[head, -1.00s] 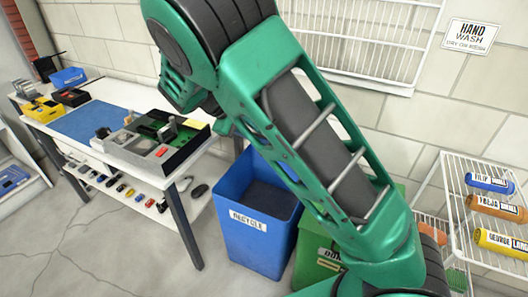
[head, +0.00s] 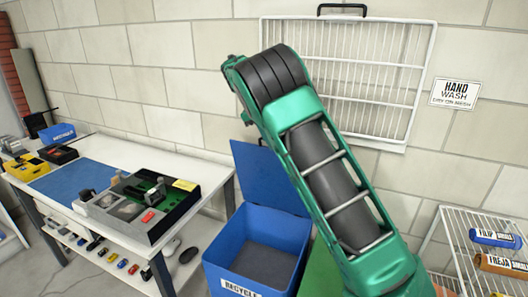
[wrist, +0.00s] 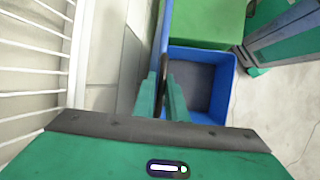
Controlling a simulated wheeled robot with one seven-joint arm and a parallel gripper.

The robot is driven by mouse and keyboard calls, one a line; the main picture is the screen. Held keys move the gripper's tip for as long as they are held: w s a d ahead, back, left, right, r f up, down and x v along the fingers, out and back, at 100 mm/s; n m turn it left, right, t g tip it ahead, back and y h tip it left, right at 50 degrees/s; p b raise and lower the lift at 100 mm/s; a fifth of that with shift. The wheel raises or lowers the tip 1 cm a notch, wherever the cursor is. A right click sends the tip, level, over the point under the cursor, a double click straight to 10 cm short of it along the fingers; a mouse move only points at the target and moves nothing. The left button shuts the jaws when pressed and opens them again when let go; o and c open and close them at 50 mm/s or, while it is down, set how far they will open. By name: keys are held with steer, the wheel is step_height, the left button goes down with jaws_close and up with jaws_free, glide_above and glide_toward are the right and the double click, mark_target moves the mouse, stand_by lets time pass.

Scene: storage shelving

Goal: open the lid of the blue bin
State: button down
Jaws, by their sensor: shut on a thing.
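The blue bin (head: 228,276), labelled RECYCLE, stands on the floor beside the work table. Its top is open and its dark interior shows. Its blue lid (head: 265,178) stands raised at the back of the bin, near the wall. In the wrist view the bin (wrist: 226,98) is seen from above, and the lid (wrist: 166,28) shows nearly edge-on. My gripper (wrist: 164,84) is at the raised lid, its fingers closed around a dark, thin part that looks like the lid's handle (wrist: 163,64). In the head view my arm hides the gripper.
A green bin (wrist: 205,22) stands close beside the blue one, partly hidden behind my arm in the head view. The work table (head: 190,224) is on the left.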

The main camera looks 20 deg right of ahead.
steer(key=shift+w+d+r, duration=0.2)
steer(key=shift+w+d, duration=0.65)
steer(key=shift+w, duration=0.25)
steer(key=shift+w+d+r, duration=0.15)
steer(key=shift+w+d, duration=0.65)
steer(key=shift+w, duration=0.25)
steer(key=c, duration=1.8)
jaws_free()
steer(key=shift+c, duration=0.2)
steer(key=shift+d, duration=0.1)
steer(key=v, duration=1.1)
steer(key=shift+d+r, duration=0.1)
steer(key=shift+d, duration=0.05)
